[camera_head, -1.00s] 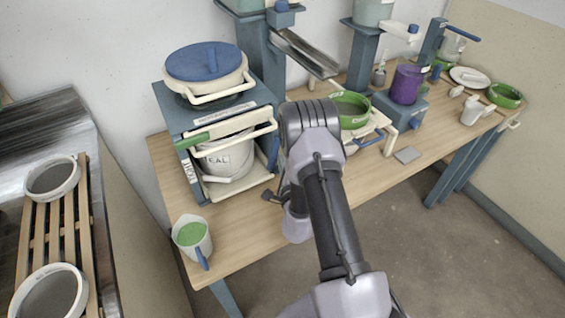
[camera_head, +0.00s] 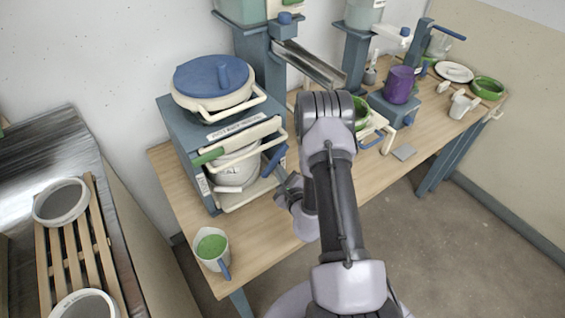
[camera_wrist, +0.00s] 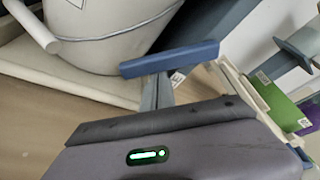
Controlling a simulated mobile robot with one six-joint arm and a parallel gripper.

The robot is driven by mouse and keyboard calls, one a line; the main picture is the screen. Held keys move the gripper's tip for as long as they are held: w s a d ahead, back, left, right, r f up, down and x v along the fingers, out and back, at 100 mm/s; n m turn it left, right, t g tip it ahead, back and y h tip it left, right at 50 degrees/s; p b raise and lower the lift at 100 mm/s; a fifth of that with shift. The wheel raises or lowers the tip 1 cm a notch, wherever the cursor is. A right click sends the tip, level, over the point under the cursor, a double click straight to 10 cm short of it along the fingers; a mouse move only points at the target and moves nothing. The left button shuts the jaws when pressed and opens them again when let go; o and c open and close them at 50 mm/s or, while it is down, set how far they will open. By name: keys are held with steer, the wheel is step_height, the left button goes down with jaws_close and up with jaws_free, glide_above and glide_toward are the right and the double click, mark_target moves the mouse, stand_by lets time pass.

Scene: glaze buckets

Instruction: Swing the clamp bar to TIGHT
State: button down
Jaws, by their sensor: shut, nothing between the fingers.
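A blue rack (camera_head: 172,125) on the wooden table holds a pale bucket (camera_head: 232,172) on its lower level. I cannot tell which of these is the clamp bar, and the TIGHT mark is not readable. My gripper (camera_head: 284,180) is shut and empty. Its fingers (camera_wrist: 158,90) end at the blue bar; whether they touch is unclear.
A blue-lidded pot (camera_head: 213,82) sits on top of the rack. A jug of green glaze (camera_head: 212,248) stands at the table's front left. A metal chute (camera_head: 308,65), a green bowl (camera_head: 361,110) and a purple pot (camera_head: 399,85) are to the right.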

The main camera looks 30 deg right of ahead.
steer(key=a+r+m+p, duration=0.1)
steer(key=r+m+y+p, duration=0.1)
steer(key=p, duration=0.1)
steer(key=shift+s+a+r+m, duration=0.1)
steer(key=shift+s+a+m, duration=0.05)
steer(key=shift+a+m, duration=0.25)
steer(key=r+m+y+p, duration=0.1)
steer(key=a+r+m+y+p, duration=0.1)
steer(key=m+p, duration=0.1)
steer(key=shift+a+r+g, duration=0.3)
steer(key=shift+r, duration=0.15)
stand_by(0.3)
